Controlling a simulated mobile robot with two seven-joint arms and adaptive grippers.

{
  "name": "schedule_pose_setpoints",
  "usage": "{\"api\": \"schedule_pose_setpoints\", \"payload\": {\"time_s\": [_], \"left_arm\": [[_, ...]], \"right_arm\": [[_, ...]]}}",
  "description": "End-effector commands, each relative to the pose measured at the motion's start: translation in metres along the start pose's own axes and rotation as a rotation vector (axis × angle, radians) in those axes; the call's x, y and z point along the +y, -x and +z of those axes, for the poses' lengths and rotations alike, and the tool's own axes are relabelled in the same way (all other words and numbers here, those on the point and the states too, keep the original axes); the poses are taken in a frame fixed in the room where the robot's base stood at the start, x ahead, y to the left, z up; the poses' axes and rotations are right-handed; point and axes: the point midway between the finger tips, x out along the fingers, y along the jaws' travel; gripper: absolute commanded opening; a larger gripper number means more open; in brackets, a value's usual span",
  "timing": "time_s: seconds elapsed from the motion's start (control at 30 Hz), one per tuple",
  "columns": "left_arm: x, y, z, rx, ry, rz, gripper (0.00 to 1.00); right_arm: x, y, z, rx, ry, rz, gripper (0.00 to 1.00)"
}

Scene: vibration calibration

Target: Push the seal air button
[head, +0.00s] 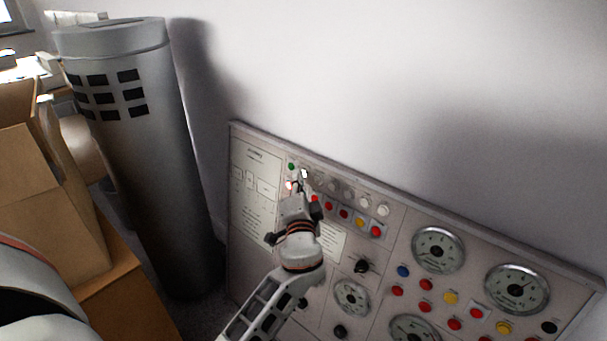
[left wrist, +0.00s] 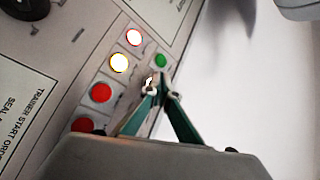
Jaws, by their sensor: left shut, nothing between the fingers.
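The grey control panel (head: 262,215) leans by the wall, with rows of small round buttons. My left gripper (head: 298,184) is shut and empty, its tips at the panel's upper left button rows. In the left wrist view the tips (left wrist: 157,88) are just below a green button (left wrist: 160,60). Beside it are a lit white button (left wrist: 134,37), a lit yellow-rimmed button (left wrist: 119,62) and a red button (left wrist: 101,92). I cannot read which one is seal air, nor tell whether the tips touch the panel. The gripper hides what lies under it. My right gripper is not in view.
A tall grey cylinder (head: 150,190) stands left of the panel, and cardboard boxes (head: 55,200) are at the far left. Dial gauges (head: 438,250), black knobs (head: 364,265) and coloured buttons (head: 403,271) cover the right side. The wall (head: 400,80) above is bare.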

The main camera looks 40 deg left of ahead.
Motion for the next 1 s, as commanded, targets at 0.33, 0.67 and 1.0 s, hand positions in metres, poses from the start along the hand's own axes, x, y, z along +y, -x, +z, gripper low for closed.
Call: {"api": "schedule_pose_setpoints", "payload": {"time_s": [0.33,0.67,1.0], "left_arm": [[0.0041,-0.0023,-0.0009,-0.001,-0.002,0.002,0.00],[0.0039,-0.0026,-0.0016,0.000,-0.001,0.002,0.00],[-0.0033,0.0062,0.0037,0.001,0.000,0.001,0.00]], "right_arm": [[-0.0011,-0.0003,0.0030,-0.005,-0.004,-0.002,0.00],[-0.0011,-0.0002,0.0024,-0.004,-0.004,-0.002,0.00],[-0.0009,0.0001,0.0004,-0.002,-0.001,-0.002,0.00]]}}
